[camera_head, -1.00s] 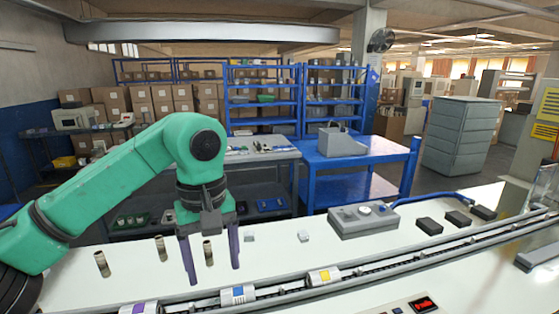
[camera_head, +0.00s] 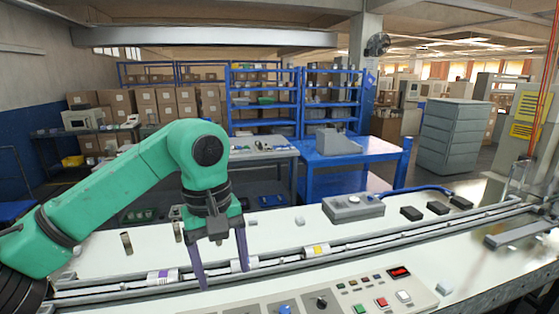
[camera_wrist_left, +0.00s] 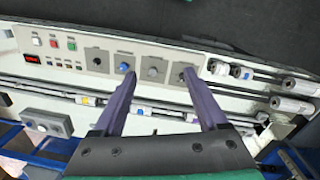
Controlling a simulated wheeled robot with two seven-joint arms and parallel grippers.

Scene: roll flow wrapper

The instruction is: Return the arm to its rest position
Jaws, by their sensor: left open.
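My left arm (camera_head: 120,194) is green and comes in from the left in the head view. Its left gripper (camera_head: 223,278) points down with two purple fingers spread apart and nothing between them. In the head view, the fingers overlap the rail of the white machine and partly cover a white roll (camera_head: 244,264). In the left wrist view the open gripper (camera_wrist_left: 159,75) shows empty, with the control panel beyond its tips. My right gripper is not in view.
A control panel (camera_head: 340,297) with knobs and buttons lies at the front. Rolls with purple (camera_head: 162,277) and yellow (camera_head: 317,250) bands lie along the rail (camera_head: 385,237). Short posts (camera_head: 127,242) stand behind it at the left. A grey box (camera_head: 353,208) sits farther back.

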